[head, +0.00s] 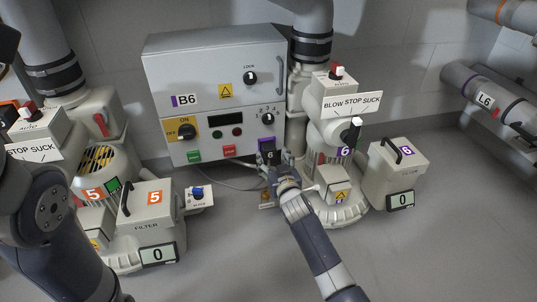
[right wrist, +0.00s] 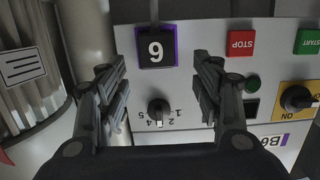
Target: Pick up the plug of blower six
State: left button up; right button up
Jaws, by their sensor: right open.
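The plug of blower six is a black block with a white 6 (right wrist: 156,49). It sits in a purple-framed socket low on the front of the B6 control box. In the head view the plug (head: 270,154) is partly covered by my right gripper (head: 274,166). My right gripper is open, and in the right wrist view its two fingers (right wrist: 153,63) point at the box with the plug between their lines, apart from it. Contact is not visible. Blower six (head: 332,205) stands just right of the gripper. My left arm shows at the left; its gripper is not in view.
The B6 box (head: 212,70) carries a selector knob (right wrist: 158,108), a red STOP button (right wrist: 241,42) and a green START button (right wrist: 307,42) near the plug. The filter unit six (head: 397,175) stands right. Blower five (head: 95,190) stands left. Floor in front is clear.

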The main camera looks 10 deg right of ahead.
aim_at(270, 152)
jog(key=shift+w+d+f+b, duration=0.1)
jog(key=shift+w+f+b, duration=0.2)
jog(key=shift+w+b, duration=0.7)
jog(key=shift+w+f+b, duration=0.25)
jog(key=shift+w+b, duration=0.65)
jog(key=shift+b, duration=0.15)
jog(key=shift+w+b, duration=0.35)
jog(key=shift+w, duration=0.3)
jog(key=shift+r, duration=0.1)
jog(key=c, duration=1.4)
